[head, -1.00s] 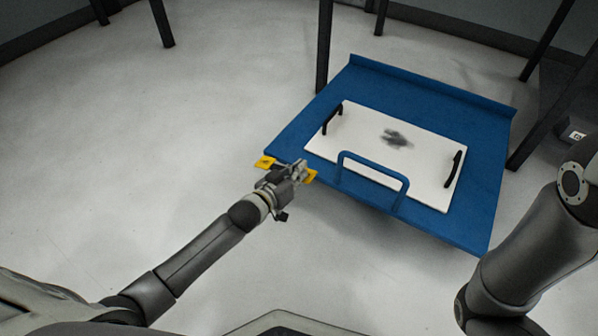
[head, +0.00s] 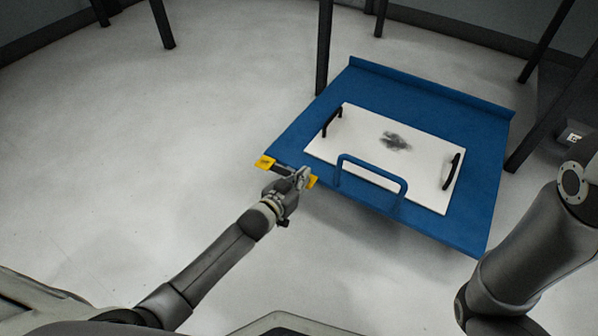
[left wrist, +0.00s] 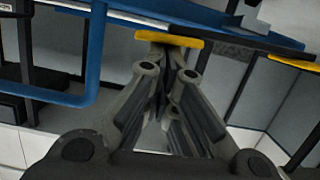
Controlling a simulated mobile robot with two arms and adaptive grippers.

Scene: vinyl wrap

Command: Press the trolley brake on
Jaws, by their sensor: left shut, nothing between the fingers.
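The blue trolley (head: 440,105) stands right of centre in the head view. Its brake is a dark bar at the near-left corner, with a yellow pad (head: 265,161) on its left end and another yellow pad (head: 312,182) on its right end. My left gripper (head: 303,174) is shut and empty at the right-hand pad, partly covering it. In the left wrist view the fingers (left wrist: 163,58) point at a yellow pad (left wrist: 170,39) just beyond their tips. I cannot tell whether they touch it. My right gripper is out of view; only part of that arm shows.
A white tray (head: 350,123) with black handles and a dark smudge lies on the trolley. The trolley's blue handle (head: 372,165) rises close to the right of my left gripper. Dark table legs (head: 323,50) stand behind. The floor to the left is clear.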

